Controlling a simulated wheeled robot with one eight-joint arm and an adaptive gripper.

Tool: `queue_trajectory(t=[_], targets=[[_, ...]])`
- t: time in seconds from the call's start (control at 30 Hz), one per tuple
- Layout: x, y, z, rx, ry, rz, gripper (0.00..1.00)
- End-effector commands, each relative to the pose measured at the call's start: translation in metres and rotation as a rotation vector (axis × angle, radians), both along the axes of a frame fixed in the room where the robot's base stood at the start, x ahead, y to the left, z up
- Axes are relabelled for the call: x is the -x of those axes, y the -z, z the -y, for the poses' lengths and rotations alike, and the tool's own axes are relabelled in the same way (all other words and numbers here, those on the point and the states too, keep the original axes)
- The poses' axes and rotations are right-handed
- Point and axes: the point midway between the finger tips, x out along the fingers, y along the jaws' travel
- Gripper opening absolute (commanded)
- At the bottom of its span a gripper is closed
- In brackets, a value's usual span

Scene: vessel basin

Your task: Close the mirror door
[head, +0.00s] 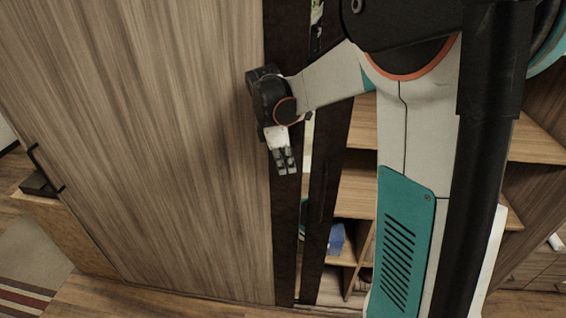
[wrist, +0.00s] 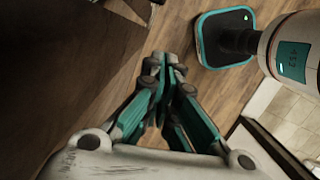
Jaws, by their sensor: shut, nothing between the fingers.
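The mirror door (head: 326,180) appears as a narrow, dark-framed panel seen at a steep angle, standing open in front of the shelves. A thin reflective strip shows between its dark edges, partly hidden by my arm. My gripper (head: 285,170) is shut and empty, pointing down in front of the dark upright at the door's left side. I cannot tell whether it touches the door. In the wrist view my gripper's fingertips (wrist: 166,62) are together with nothing between them, above the wooden floor.
A large wooden panel (head: 150,150) with a black handle fills the left. Open wooden shelves (head: 357,200) lie to the right of the mirror door, with a blue item (head: 336,239) low inside. A striped rug (head: 30,265) lies at far left. A dark surface (wrist: 60,60) borders the wrist view's left.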

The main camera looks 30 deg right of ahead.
Motion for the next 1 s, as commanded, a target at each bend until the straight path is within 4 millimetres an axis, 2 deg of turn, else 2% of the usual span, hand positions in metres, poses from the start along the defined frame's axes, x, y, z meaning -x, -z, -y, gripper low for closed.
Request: queue_trajectory(t=[0.27, 0.37, 0.77, 1.0], targets=[[0.0, 0.021, 0.013, 0.03, -0.028, -0.033, 0.0], [0.001, 0.035, 0.016, 0.03, -0.027, -0.033, 0.0], [0.009, 0.11, 0.033, 0.03, -0.026, -0.031, 0.0], [0.023, 0.108, 0.061, 0.03, -0.025, -0.031, 0.0]])
